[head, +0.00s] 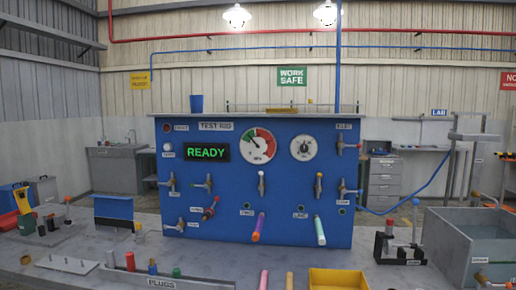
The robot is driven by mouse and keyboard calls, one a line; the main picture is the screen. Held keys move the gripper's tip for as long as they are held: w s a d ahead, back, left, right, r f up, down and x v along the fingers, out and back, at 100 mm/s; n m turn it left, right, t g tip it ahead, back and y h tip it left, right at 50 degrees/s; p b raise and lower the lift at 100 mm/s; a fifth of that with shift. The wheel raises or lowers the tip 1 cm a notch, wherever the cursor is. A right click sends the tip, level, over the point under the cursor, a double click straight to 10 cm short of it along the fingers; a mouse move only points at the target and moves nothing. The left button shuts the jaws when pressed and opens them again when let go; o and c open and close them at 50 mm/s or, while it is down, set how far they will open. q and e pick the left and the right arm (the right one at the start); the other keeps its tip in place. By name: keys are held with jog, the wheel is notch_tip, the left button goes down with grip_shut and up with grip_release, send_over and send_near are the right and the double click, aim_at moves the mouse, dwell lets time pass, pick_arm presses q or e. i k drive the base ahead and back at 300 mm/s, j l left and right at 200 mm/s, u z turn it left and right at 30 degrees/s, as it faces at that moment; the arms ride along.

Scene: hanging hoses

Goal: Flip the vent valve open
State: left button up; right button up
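The blue test rig panel (281,222) stands on the bench, with several small lever valves on its front. One valve (340,145) is at the upper right and another (343,188) is below it on the right edge. A valve (261,183) with a white-tipped upright lever is at the centre, and one (319,184) is right of it. More valves sit at the left, including a red-handled one (210,208). Most small labels are too blurred to read, so I cannot tell which valve is the vent. Neither of my grippers is in view.
A green READY display (206,152) and two gauges (258,146) are on the panel. A pink-and-orange hose (258,227) and a cyan-and-purple hose (319,230) project below. A yellow tray (337,279), plug rack (165,283) and grey tank (452,245) occupy the bench.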

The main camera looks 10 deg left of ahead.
aim_at(169, 184)
jog(key=j+u, duration=0.5)
jog(key=j, duration=1.25)
